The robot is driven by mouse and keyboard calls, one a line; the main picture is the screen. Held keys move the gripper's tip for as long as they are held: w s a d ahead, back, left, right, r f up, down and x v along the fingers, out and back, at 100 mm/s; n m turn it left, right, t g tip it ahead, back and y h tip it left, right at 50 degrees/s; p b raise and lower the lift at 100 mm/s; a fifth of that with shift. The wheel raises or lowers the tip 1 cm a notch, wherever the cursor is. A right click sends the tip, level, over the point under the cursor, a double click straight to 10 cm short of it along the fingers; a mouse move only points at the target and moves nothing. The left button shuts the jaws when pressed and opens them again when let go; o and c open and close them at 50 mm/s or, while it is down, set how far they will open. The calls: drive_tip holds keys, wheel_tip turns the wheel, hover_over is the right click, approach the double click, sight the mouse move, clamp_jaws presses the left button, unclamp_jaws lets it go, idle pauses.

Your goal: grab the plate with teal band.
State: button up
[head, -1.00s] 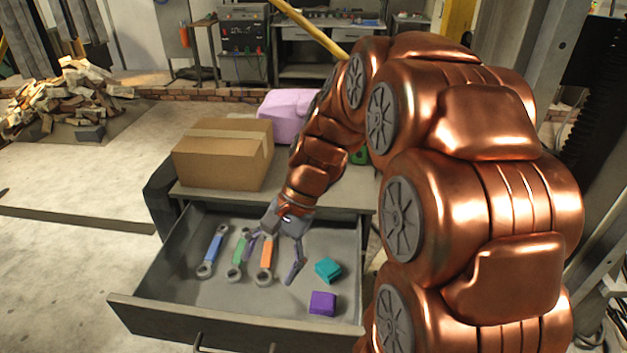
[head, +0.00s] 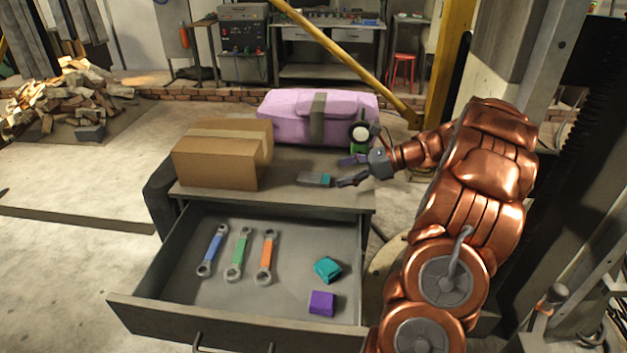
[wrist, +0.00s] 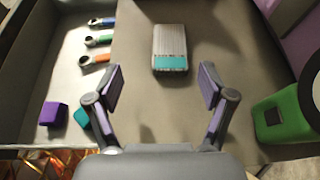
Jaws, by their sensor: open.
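The plate with teal band (head: 314,179) is a small grey ribbed slab lying on the cabinet top (head: 285,195). Its teal end faces my gripper. In the wrist view the plate (wrist: 169,40) lies ahead of the fingertips, roughly centred between them and apart from both. My gripper (head: 345,171) is open and empty, low over the cabinet top to the right of the plate. Its two purple-padded fingers also show in the wrist view (wrist: 160,85), spread wider than the plate.
A cardboard box (head: 220,160) stands left and a pink bag (head: 290,115) behind. The open drawer (head: 190,285) in front holds three wrenches, a teal block (head: 327,269) and a purple block (head: 321,302).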

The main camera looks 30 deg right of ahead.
sight(315, 177)
drive_tip(key=shift+d, duration=0.45)
drive_tip(key=shift+w+f, duration=0.1)
drive_tip(key=shift+w, duration=0.05)
drive_tip(key=shift+d+p+x, duration=0.25)
drive_tip(key=shift+p+x, duration=0.85)
drive_tip(key=shift+x, duration=2.6)
drive_tip(key=shift+w, duration=0.2)
clamp_jaws()
